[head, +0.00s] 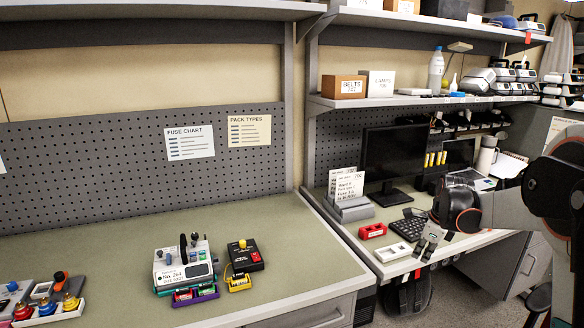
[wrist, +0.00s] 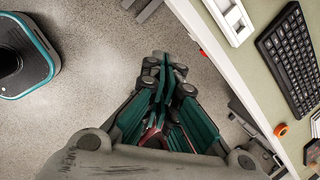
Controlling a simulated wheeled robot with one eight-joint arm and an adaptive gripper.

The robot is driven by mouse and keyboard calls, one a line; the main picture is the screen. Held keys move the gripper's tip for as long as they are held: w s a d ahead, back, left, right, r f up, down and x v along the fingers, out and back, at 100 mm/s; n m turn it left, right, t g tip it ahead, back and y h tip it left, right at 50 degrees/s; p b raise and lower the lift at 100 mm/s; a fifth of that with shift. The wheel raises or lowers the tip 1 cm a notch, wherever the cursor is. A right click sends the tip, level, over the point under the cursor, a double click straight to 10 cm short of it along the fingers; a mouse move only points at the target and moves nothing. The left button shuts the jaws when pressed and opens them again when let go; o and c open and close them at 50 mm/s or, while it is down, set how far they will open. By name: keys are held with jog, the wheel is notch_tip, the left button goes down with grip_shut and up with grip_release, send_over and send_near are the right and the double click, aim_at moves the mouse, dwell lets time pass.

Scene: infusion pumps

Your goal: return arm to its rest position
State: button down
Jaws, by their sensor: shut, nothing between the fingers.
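My arm comes in from the right edge of the head view, bent, with its wrist in front of the right-hand desk. My gripper (head: 426,246) hangs at the front edge of that desk and points downward. In the wrist view my gripper (wrist: 166,75) shows its dark green fingers closed together with nothing between them. Below it there is speckled grey floor (wrist: 100,55), with the desk edge to the right.
The desk bears a white tray (head: 393,252), a red holder (head: 373,231), a keyboard (wrist: 290,58) and a monitor (head: 395,155). On the left bench (head: 110,255) stand a white pump unit (head: 185,268) and a black box (head: 246,257). A teal-edged round-cornered base (wrist: 22,60) stands on the floor.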

jog(key=s+a+r+n+t, duration=0.2)
jog(key=s+a+r+n, duration=1.1)
jog(key=s, duration=0.4)
jog(key=s+a+f+n+t, duration=0.1)
jog(key=s+a+f+n, duration=0.1)
jog(key=s+n, duration=0.4)
jog(key=s+a+f+n+t, duration=0.1)
jog(key=s+a+n, duration=0.3)
jog(key=s, duration=0.7)
jog(key=shift+s+f+n, duration=0.35)
jog(key=shift+f+n, duration=0.55)
jog(key=shift+n, duration=0.2)
